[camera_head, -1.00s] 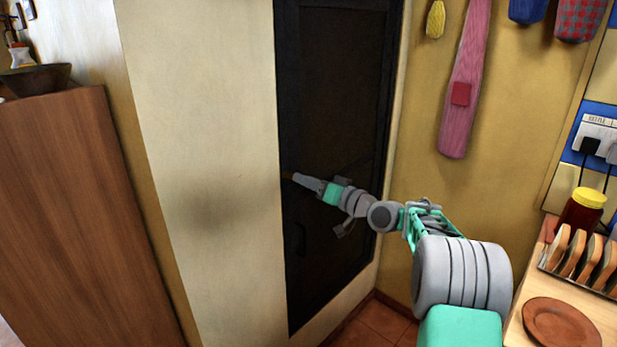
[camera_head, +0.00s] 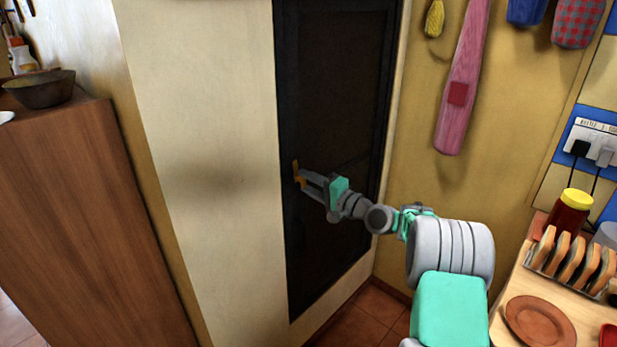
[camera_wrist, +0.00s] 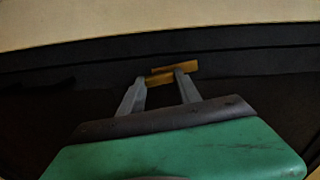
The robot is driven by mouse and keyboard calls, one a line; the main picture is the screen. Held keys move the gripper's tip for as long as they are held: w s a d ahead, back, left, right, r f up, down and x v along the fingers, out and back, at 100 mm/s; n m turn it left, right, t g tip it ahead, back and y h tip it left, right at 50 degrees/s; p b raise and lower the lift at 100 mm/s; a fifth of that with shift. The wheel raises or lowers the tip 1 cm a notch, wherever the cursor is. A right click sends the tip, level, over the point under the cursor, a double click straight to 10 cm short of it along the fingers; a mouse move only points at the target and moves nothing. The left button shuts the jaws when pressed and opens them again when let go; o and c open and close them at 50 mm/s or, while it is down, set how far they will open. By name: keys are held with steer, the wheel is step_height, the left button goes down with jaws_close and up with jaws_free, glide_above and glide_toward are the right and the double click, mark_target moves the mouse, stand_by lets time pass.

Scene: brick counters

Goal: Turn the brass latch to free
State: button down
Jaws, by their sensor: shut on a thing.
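The brass latch (camera_head: 295,169) is a small yellow-brown piece on the left edge of a tall dark door. In the head view its visible part stands roughly upright. My gripper (camera_head: 303,179) reaches it from the right and is shut on it. In the wrist view the latch (camera_wrist: 176,70) shows as a yellow bar across the ends of the fingers, with a lower part between them. The gripper (camera_wrist: 161,79) hides some of the latch in the head view.
The dark door (camera_head: 335,90) is set in a cream wall (camera_head: 200,120). A brown wooden cabinet (camera_head: 80,200) stands at left. At right are a counter with a toast rack (camera_head: 570,262), a brown plate (camera_head: 540,322) and a jar (camera_head: 568,215). A pink bat-shaped item (camera_head: 463,60) hangs on the wall.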

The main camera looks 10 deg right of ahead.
steer(key=shift+m+p, duration=0.35)
steer(key=shift+m, duration=0.35)
steer(key=shift+f, duration=0.1)
steer(key=c, duration=0.8)
jaws_free()
steer(key=shift+c, duration=0.2)
steer(key=v, duration=0.7)
steer(key=shift+s+d+b, duration=0.25)
steer(key=shift+s+b, duration=0.05)
steer(key=shift+b, duration=0.1)
